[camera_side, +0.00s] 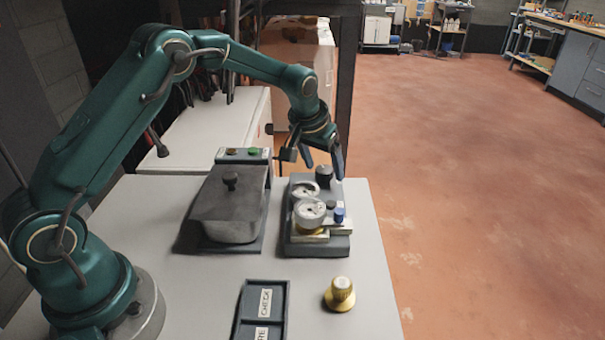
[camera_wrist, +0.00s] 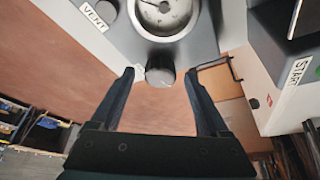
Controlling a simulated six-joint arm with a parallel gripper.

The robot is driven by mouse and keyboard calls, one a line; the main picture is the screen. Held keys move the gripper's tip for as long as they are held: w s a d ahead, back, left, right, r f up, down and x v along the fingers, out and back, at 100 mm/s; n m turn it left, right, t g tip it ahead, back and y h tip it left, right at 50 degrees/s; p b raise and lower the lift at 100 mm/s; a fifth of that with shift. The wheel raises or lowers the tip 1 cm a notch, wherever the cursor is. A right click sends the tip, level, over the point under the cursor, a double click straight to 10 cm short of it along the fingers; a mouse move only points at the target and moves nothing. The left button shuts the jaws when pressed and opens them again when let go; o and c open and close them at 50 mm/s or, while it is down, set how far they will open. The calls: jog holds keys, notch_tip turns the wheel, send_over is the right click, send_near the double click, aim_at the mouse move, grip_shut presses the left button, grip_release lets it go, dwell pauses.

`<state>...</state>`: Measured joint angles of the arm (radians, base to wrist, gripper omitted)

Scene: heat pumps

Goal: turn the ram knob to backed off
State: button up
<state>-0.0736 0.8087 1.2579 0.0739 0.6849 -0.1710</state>
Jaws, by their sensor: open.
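A dark round knob (camera_side: 324,177) stands at the far end of the grey gauge panel (camera_side: 336,245). In the wrist view this knob (camera_wrist: 160,71) shows at the panel's edge, with a pale label partly hidden beside it. I cannot read that label, nor tell the knob's setting. My gripper (camera_side: 325,170) is open and reaches down over the far end of the panel. In the wrist view my gripper (camera_wrist: 159,75) has one fingertip on each side of the knob, with visible gaps. I cannot tell whether the fingers are down at the knob's height.
The panel carries round gauges (camera_side: 310,211) and a blue knob (camera_side: 339,215). A dark lidded box (camera_side: 228,205) stands left of it, with a button box (camera_side: 244,155) behind. A brass-coloured knobbed piece (camera_side: 340,293) and a dark labelled tray (camera_side: 249,302) are nearer.

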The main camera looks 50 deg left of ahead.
grip_shut()
jog(key=shift+n, duration=0.3)
jog(key=n, duration=0.1)
jog(key=n+y, duration=0.1)
jog(key=n, duration=0.1)
jog(key=n+g+y, duration=0.1)
jog(key=n, duration=0.1)
jog(key=shift+d, duration=0.25)
jog(key=shift+w+n+g+y, duration=0.1)
jog(key=shift+n+g+y, duration=0.35)
jog(key=shift+n, duration=1.05)
jog(key=shift+n+g, duration=0.45)
jog(key=shift+n, duration=0.55)
grip_release()
